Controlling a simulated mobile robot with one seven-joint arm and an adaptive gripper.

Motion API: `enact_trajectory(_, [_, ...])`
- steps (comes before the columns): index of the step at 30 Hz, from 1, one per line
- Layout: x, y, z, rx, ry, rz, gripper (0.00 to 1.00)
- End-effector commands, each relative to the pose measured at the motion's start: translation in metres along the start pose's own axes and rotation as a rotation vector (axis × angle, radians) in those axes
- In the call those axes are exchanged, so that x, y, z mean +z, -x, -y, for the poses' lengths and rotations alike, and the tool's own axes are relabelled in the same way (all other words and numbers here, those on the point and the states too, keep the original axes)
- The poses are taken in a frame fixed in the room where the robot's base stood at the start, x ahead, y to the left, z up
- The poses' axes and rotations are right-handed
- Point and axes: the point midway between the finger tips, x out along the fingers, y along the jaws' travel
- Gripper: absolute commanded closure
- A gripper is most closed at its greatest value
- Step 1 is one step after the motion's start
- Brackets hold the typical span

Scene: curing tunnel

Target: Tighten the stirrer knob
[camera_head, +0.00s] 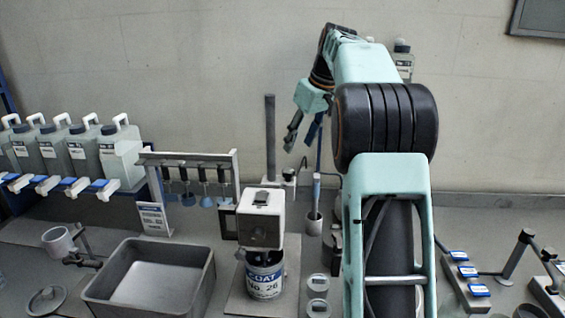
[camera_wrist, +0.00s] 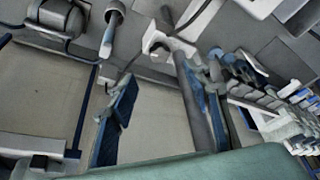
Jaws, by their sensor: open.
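The stirrer has a white motor head (camera_head: 261,218) set over a can labelled "No. 26" (camera_head: 265,278). A dark upright post (camera_head: 270,135) rises behind it. A small white fitting (camera_head: 290,178) sits right of the post; I cannot tell whether it is the knob. My gripper (camera_head: 300,143) is open and empty, right of the post and above the white fitting, apart from it. In the wrist view, the open fingers of my gripper (camera_wrist: 158,80) show with blue pads, and a white part (camera_wrist: 165,40) lies beyond them.
A grey tub (camera_head: 205,290) stands left of the stirrer. A rack (camera_head: 190,157) of hanging blue tools and several white jugs (camera_head: 120,155) are further left. A cup holding a blue-topped tool (camera_head: 314,222) stands close right. Blue-topped blocks (camera_head: 470,272) lie at far right.

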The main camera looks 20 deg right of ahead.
Motion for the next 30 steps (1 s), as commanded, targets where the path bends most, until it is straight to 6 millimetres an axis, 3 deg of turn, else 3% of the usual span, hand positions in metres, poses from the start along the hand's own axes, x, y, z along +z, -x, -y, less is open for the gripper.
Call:
enact_trajectory(12, [0.001, -0.071, 0.001, -0.003, 0.000, 0.003, 0.55])
enact_trajectory(18, [0.001, -0.097, 0.000, 0.000, -0.001, 0.002, 0.55])
enact_trajectory(30, [0.000, -0.106, 0.000, 0.001, 0.000, 0.001, 0.55])
